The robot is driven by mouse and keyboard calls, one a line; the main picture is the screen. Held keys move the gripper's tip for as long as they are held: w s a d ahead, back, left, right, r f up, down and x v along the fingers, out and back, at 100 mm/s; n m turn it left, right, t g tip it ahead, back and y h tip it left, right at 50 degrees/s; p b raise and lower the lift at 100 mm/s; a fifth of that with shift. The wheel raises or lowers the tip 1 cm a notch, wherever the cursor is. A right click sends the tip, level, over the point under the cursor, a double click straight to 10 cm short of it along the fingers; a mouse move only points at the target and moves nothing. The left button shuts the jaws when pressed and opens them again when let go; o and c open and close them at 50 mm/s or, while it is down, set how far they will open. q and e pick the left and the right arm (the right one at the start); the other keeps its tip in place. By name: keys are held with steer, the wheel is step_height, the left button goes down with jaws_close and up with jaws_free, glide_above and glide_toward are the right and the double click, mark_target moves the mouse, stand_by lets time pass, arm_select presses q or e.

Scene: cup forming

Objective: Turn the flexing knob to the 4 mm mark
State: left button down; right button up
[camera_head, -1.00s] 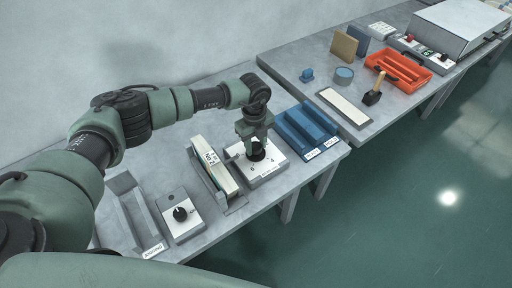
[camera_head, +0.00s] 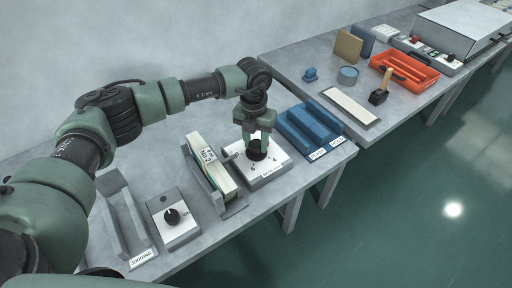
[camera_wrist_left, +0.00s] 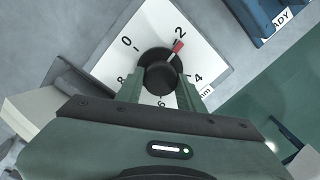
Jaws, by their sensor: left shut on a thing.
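The flexing knob (camera_wrist_left: 160,76) is a black round knob with a red pointer, on a white dial plate (camera_wrist_left: 146,22) marked 0, 2, 4, 6 and 8. In the left wrist view the red pointer (camera_wrist_left: 178,47) points close to the 2 mark. My left gripper (camera_wrist_left: 160,90) is shut on the knob, one finger on each side. In the head view my left gripper (camera_head: 256,143) reaches down onto the knob (camera_head: 257,154) from above, and the pointer is hidden there. My right gripper is not in view.
A holder with a pale labelled block (camera_head: 211,162) stands just left of the dial plate, and a blue tray (camera_head: 309,130) just right. A smaller knob box (camera_head: 174,228) sits further left. An orange tray (camera_head: 405,72) and a hammer (camera_head: 380,94) lie on the far table.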

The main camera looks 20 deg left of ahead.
arm_select(q)
steer(key=m+b, duration=0.3)
steer(key=shift+w+f+m, duration=0.1)
steer(key=shift+m, duration=0.3)
steer(key=m+b, duration=0.2)
steer(key=m, duration=0.1)
steer(key=shift+m, duration=0.3)
steer(key=m+b, duration=0.2)
steer(key=m, duration=0.1)
steer(key=shift+r+m+b, duration=0.2)
steer(key=shift+m+b, duration=0.6)
steer(key=shift+m, duration=0.4)
steer(key=c, duration=0.9)
jaws_free()
steer(key=shift+a, duration=0.1)
